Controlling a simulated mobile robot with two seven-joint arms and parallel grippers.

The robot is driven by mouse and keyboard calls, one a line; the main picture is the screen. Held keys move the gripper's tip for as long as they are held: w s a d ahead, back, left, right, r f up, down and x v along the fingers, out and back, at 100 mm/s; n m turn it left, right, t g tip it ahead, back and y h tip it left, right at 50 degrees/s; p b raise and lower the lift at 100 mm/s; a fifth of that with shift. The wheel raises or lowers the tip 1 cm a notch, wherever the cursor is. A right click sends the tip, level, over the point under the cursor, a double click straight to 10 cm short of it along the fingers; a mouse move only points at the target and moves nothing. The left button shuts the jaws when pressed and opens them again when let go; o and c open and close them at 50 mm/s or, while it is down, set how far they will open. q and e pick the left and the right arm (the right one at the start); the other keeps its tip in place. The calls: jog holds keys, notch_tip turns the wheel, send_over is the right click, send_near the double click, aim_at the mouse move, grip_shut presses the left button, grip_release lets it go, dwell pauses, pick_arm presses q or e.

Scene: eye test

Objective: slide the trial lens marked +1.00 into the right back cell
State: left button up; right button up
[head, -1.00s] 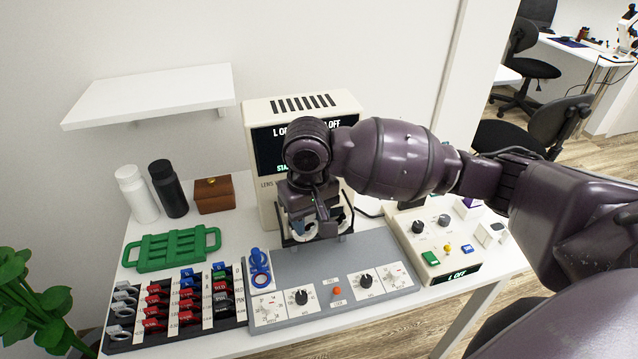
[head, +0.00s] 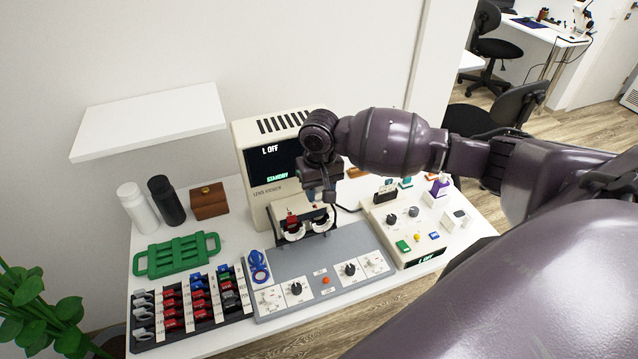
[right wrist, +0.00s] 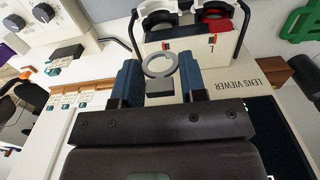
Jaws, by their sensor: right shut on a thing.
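My right gripper (head: 319,197) is shut on a trial lens, a grey ring (right wrist: 160,64) with a dark tab between the blue fingertips (right wrist: 161,84) in the right wrist view. Its marking is not readable. The two-cell holder (right wrist: 185,46) stands in front of the lens viewer (head: 255,160). A red-handled lens (head: 291,219) sits in the cell on the left in the head view, the one marked L in the wrist view. The held lens is apart from the holder in the wrist view; the arm hides it in the head view. My left gripper is out of view.
A black lens rack (head: 150,346) with several red, blue, black and grey lenses stands at front left. A green frame (head: 177,254) lies behind the rack. A control box (head: 405,228) is to the right.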

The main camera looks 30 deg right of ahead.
aim_at(320, 207)
jog(key=shift+f, duration=2.45)
jog(key=shift+f, duration=0.7)
jog(key=o, duration=1)
jog(key=shift+c, duration=0.2)
